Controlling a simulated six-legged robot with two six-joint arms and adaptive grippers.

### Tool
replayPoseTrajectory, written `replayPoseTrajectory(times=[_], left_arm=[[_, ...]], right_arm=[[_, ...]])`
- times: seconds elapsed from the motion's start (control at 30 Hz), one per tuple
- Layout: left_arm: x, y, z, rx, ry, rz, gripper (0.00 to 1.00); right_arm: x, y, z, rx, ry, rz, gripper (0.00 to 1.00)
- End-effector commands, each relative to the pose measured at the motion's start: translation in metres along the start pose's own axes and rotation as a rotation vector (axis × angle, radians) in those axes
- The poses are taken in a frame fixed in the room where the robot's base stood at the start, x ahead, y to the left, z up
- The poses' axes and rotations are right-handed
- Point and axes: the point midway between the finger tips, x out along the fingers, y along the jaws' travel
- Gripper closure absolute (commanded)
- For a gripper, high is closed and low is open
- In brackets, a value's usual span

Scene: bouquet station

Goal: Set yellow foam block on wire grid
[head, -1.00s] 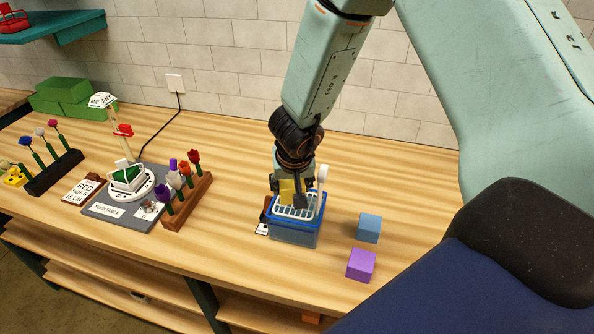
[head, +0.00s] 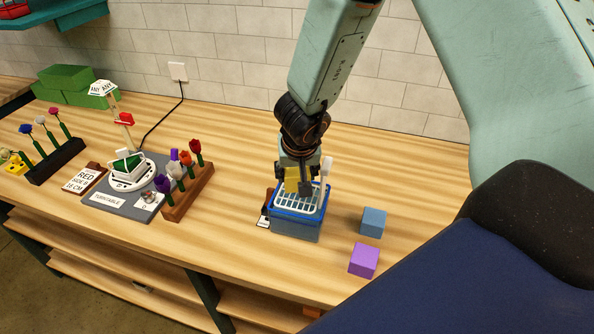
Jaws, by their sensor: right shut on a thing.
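The yellow foam block (head: 291,182) is between the fingers of my right gripper (head: 298,185), which is shut on it. The block is over the white wire grid (head: 298,202), toward its back left. The grid lies across the top of a blue bin (head: 296,228). I cannot tell whether the block touches the grid, as the fingers hide part of it. My left gripper is not in view.
A blue cube (head: 373,222) and a purple cube (head: 364,260) lie right of the bin. A white-handled tool (head: 326,166) stands at the bin's back right. A flower rack (head: 188,195) and the turntable (head: 131,178) stand to the left.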

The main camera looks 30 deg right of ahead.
Motion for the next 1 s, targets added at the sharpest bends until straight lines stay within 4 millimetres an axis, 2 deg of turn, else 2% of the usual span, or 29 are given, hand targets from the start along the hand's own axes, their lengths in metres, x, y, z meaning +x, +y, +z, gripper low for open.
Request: replayPoseTrajectory(times=[0.1, 0.53, 1.0], left_arm=[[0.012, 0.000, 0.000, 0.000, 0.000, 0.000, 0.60], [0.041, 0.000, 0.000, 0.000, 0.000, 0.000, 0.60], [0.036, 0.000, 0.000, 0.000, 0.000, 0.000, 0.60]], right_arm=[[0.010, 0.000, 0.003, 0.001, 0.000, 0.000, 0.58], [0.030, 0.001, 0.010, 0.001, 0.001, 0.000, 0.58], [0.033, 0.001, 0.011, 0.000, 0.000, 0.000, 0.58]])
